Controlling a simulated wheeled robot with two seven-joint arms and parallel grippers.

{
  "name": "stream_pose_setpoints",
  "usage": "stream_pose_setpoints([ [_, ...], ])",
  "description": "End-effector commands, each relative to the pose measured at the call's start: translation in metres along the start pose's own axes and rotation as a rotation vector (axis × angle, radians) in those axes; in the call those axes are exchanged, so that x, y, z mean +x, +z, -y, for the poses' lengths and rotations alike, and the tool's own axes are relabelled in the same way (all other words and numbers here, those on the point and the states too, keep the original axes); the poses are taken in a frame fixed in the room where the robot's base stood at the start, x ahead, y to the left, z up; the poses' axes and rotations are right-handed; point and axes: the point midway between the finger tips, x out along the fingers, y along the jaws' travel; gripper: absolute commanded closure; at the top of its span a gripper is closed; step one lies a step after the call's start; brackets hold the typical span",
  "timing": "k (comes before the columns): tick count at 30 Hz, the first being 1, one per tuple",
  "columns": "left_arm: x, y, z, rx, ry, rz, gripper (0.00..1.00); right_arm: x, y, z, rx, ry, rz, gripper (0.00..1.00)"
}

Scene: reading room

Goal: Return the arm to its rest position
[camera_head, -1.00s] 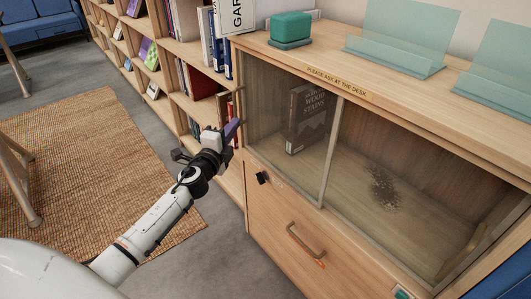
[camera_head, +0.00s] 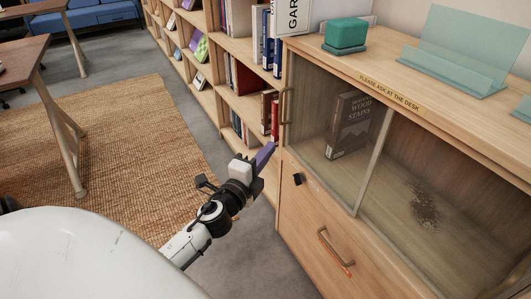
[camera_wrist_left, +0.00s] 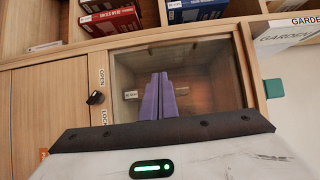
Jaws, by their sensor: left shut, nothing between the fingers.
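My left gripper (camera_head: 264,157) has purple fingers that are pressed together with nothing between them. In the head view it is in the air, in front of the shelves and just left of the wooden cabinet (camera_head: 300,225). My white and black left arm reaches up to it from the lower left. In the left wrist view the shut fingers (camera_wrist_left: 160,97) point toward the cabinet's glass front (camera_wrist_left: 205,65). I cannot tell the exact gap to the cabinet. My right gripper is not in view.
A dark book (camera_head: 349,125) stands behind the cabinet glass. A black knob (camera_head: 298,179) and a drawer handle (camera_head: 334,252) stick out of the front. A green box (camera_head: 346,33) sits on top. Bookshelves (camera_head: 240,75) run behind; open floor and a woven rug (camera_head: 110,140) lie left.

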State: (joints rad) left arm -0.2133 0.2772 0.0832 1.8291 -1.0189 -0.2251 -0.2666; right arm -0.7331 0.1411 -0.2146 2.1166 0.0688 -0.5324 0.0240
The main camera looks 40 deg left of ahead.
Motion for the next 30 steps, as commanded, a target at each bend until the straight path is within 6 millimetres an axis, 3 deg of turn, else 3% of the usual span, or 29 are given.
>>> stream_pose_setpoints([
  [10,-0.009,0.000,0.000,-0.002,0.001,0.000,1.00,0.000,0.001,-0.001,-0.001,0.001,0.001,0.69],
  [14,-0.023,-0.010,-0.019,-0.099,0.052,-0.008,1.00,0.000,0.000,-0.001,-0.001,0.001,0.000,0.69],
  [17,-0.053,-0.031,-0.054,-0.309,0.164,-0.009,1.00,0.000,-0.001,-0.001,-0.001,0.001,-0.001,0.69],
  [21,-0.120,-0.076,-0.116,-0.705,0.407,0.025,1.00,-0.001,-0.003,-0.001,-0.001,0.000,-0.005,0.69],
  [24,-0.172,-0.110,-0.148,-0.961,0.587,0.074,1.00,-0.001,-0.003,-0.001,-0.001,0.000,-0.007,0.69],
  [30,-0.274,-0.178,-0.178,-1.381,0.921,0.202,1.00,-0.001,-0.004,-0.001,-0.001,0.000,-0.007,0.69],
])
